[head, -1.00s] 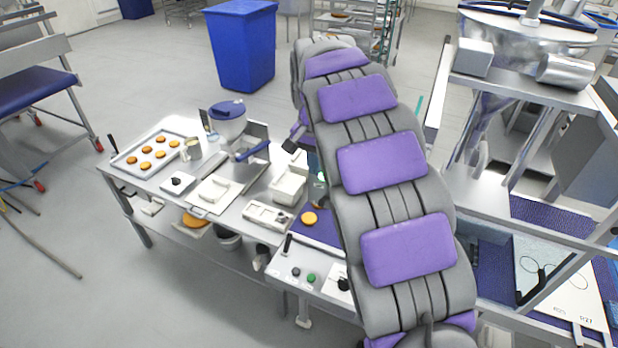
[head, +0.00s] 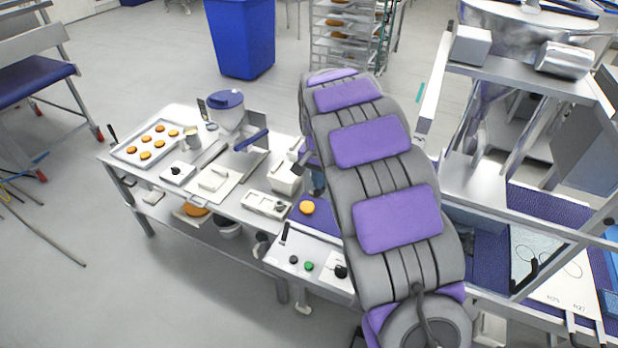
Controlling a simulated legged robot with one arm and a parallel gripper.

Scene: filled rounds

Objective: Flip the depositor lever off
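A control box (head: 304,277) stands at the near right end of the work table. A black upright lever (head: 285,233) rises at its back left corner; I take it as the depositor lever, but cannot tell whether it is on or off. A dark knob (head: 294,259), a green button (head: 309,266) and a black knob (head: 341,271) are on its top. My grey and purple arm crosses the middle of the view and covers the box's right side. A dark part of my gripper (head: 301,164) shows left of the arm, above the table and apart from the lever. Its fingers are not clear.
The table holds a tray of orange rounds (head: 131,157), a blue-lidded tub (head: 228,112), a white board (head: 212,194) and a blue belt with one round (head: 307,207). A steel hopper machine (head: 490,45) stands right. A blue bin (head: 240,40) stands behind. Floor at left is mostly clear.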

